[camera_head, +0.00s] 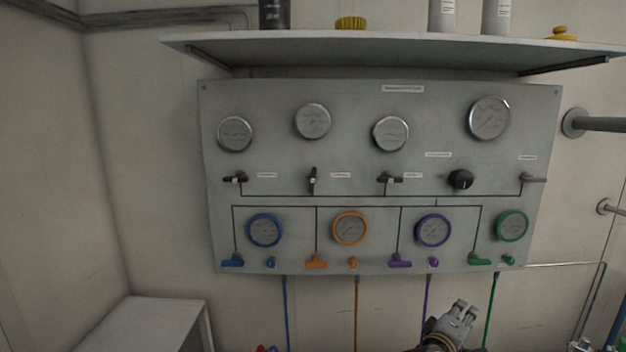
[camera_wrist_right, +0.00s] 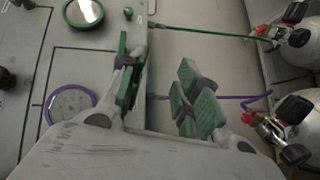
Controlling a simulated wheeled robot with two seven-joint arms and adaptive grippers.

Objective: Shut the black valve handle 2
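The grey air panel (camera_head: 380,95) on the wall carries a row of black valve handles. The second from the left, black valve handle 2 (camera_head: 312,180), stands vertical. The first (camera_head: 235,179) and third (camera_head: 390,178) black handles lie horizontal. My right gripper (camera_head: 467,308) is below the panel's lower edge, right of centre, well below and to the right of handle 2, and not touching it. In the right wrist view its two green-padded fingers (camera_wrist_right: 162,95) are apart with nothing between them. Handle 2 cannot be made out there. My left gripper is not in view.
A shelf (camera_head: 380,50) juts out above the panel. Coloured lower valves, including the purple handle (camera_head: 400,261) and green handle (camera_head: 479,260), line the panel's bottom. A black knob (camera_head: 461,180) sits right of the third handle. White cylinders (camera_wrist_right: 300,110) show in the right wrist view.

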